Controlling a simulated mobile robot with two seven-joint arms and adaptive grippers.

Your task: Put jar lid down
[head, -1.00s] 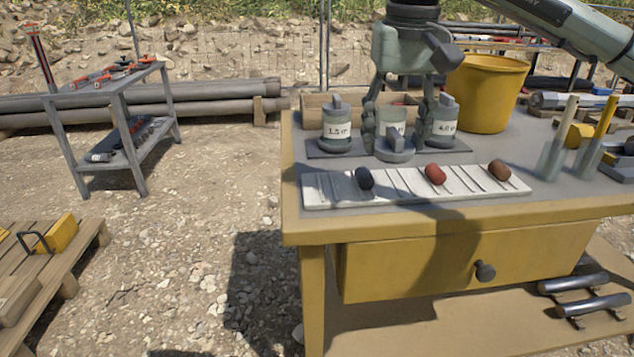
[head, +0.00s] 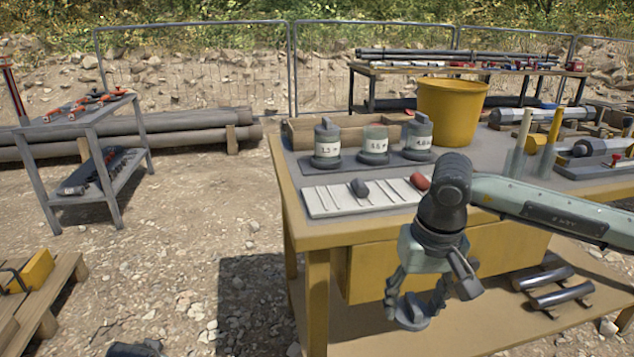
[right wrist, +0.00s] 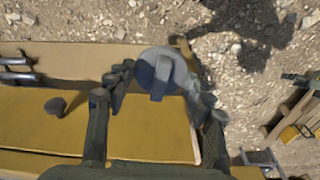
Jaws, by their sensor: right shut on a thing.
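My right gripper (head: 413,300) is shut on a grey jar lid (head: 412,314) with a raised grip. It holds the lid in the air, in front of the yellow table (head: 345,232) and below its top. The right wrist view shows the lid (right wrist: 160,72) between the two fingers (right wrist: 162,92). An open jar (head: 374,146) stands on the table between a lidded jar (head: 327,146) on the left and another lidded jar (head: 417,138) on the right. My left gripper is not in view.
A white tray (head: 325,203) with dark and red lumps lies along the table's front edge, partly behind my arm. A yellow bucket (head: 452,110) stands behind the jars. A drawer knob (right wrist: 55,106) sticks out from the table front. Open gravel lies left of the table.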

